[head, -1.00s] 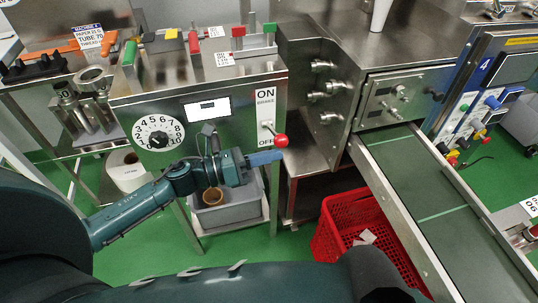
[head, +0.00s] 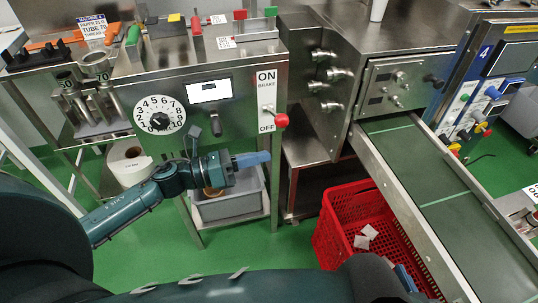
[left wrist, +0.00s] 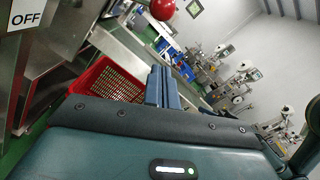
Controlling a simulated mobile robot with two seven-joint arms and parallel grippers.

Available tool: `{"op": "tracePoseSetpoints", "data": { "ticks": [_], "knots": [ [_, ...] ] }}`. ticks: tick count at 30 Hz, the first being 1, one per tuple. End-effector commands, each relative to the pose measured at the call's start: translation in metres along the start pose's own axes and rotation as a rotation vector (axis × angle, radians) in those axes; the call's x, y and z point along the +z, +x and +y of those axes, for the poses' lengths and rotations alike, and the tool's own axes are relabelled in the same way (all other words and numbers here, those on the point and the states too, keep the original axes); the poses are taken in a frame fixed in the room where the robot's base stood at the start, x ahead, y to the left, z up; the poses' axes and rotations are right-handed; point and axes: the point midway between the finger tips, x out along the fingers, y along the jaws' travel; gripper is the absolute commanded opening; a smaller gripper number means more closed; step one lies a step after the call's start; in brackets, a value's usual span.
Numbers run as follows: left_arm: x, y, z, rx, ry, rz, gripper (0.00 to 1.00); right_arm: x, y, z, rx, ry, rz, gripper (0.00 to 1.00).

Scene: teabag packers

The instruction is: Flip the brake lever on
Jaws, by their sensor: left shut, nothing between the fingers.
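The brake lever has a red ball knob (head: 281,120) on a short metal stem. It sticks out of the white ON/BRAKE/OFF plate (head: 266,90) on the steel machine's front, with the knob near the OFF end. My left gripper (head: 253,159) is shut and empty, below the knob and apart from it, its blue fingers pointing right. In the left wrist view the shut fingers (left wrist: 162,86) point up the picture, and the red knob (left wrist: 162,8) shows beyond them at the top edge. A blue piece by the crate may be my right gripper; its jaws are unclear.
A grey bin (head: 230,207) stands on the shelf below my left gripper. A red crate (head: 337,204) sits on the green floor beside the conveyor (head: 405,160). A number dial (head: 160,115) and small screen (head: 209,90) are left of the lever plate.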

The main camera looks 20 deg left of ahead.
Motion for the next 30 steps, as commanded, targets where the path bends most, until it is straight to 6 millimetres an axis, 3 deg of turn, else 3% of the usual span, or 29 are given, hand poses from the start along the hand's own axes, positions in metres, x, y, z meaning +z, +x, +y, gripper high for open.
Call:
{"op": "tracePoseSetpoints", "data": {
  "ticks": [1, 6, 12, 30],
  "knots": [
    [-0.002, -0.014, 0.001, 0.004, -0.003, 0.003, 0.00, -0.001, 0.000, 0.000, 0.001, -0.002, 0.006, 0.36],
    [-0.002, -0.048, 0.000, 0.002, -0.002, 0.003, 0.00, -0.001, -0.002, 0.001, 0.004, -0.005, 0.016, 0.36],
    [-0.001, -0.069, -0.001, 0.001, -0.001, 0.001, 0.00, -0.001, -0.002, 0.001, 0.005, -0.006, 0.019, 0.36],
    [0.000, -0.072, -0.001, 0.000, -0.002, 0.000, 0.00, -0.002, -0.002, 0.001, 0.005, -0.006, 0.020, 0.36]
  ]
}}
